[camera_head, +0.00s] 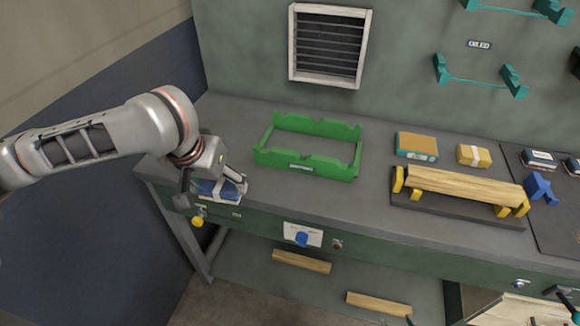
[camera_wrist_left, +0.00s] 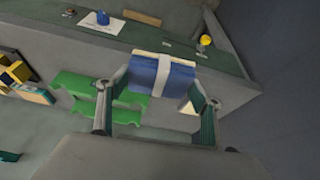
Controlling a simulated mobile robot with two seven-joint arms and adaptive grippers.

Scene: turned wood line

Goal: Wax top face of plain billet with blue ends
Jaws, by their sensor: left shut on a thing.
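My left gripper (camera_head: 222,192) is shut on a blue block with a white band (camera_head: 217,190), at the left end of the bench. In the left wrist view the blue block (camera_wrist_left: 160,75) sits between the two fingers (camera_wrist_left: 157,105). A plain wooden billet (camera_head: 465,187) lies across yellow supports on a dark base, at the right of the bench. Its end colours are not clear from here. Two more wooden billets, one on the left (camera_head: 302,262) and one on the right (camera_head: 378,304), lie below the bench. My right gripper (camera_head: 566,300) seems to show only partly at the lower right edge.
A green cradle (camera_head: 305,165) stands empty mid-bench. An orange-and-teal block (camera_head: 416,147) and a yellow block with a white band (camera_head: 474,155) lie behind the billet. A blue V-shaped piece (camera_head: 541,189) stands to its right. The bench front between gripper and billet is clear.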

